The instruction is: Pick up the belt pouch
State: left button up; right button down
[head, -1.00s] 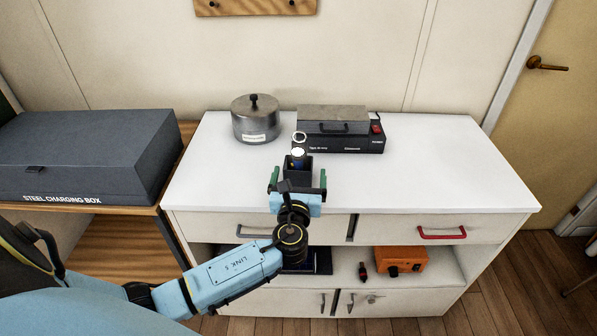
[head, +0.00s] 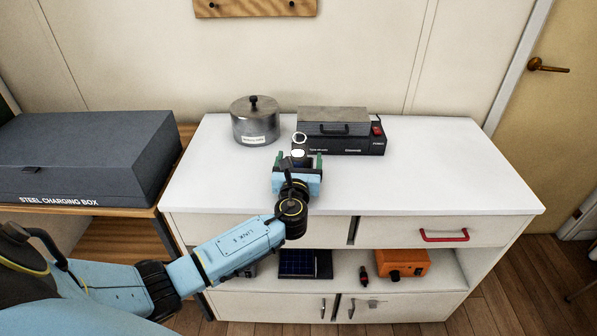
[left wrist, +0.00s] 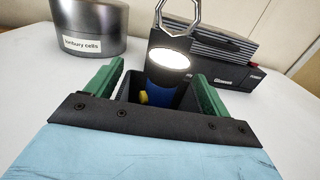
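The belt pouch (left wrist: 132,87) is a dark, open-topped holder. A torch (left wrist: 170,65) with a lit lens and a metal ring stands in it, beside something small and yellow. In the head view the pouch is mostly hidden behind my left gripper (head: 298,160); the torch's lit lens (head: 298,153) and ring show above. In the left wrist view the green fingers of my left gripper (left wrist: 157,85) lie on either side of the pouch, with no clear gap; I cannot tell whether they press on it. My right gripper is not in view.
On the white cabinet top (head: 430,185), a metal pot (head: 255,125) and a black device (head: 340,132) with a red switch stand behind the pouch. The right side is clear. A steel charging box (head: 85,155) is at left. An orange box (head: 403,263) sits on the shelf below.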

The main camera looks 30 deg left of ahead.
pick_arm(q)
jog(key=c, duration=0.8)
jog(key=shift+r, duration=0.25)
jog(key=shift+r+p, duration=0.6)
jog(key=shift+r, duration=0.35)
notch_tip(320, 180, up, 8)
jog(key=p, duration=0.3)
jog(key=shift+f, duration=0.15)
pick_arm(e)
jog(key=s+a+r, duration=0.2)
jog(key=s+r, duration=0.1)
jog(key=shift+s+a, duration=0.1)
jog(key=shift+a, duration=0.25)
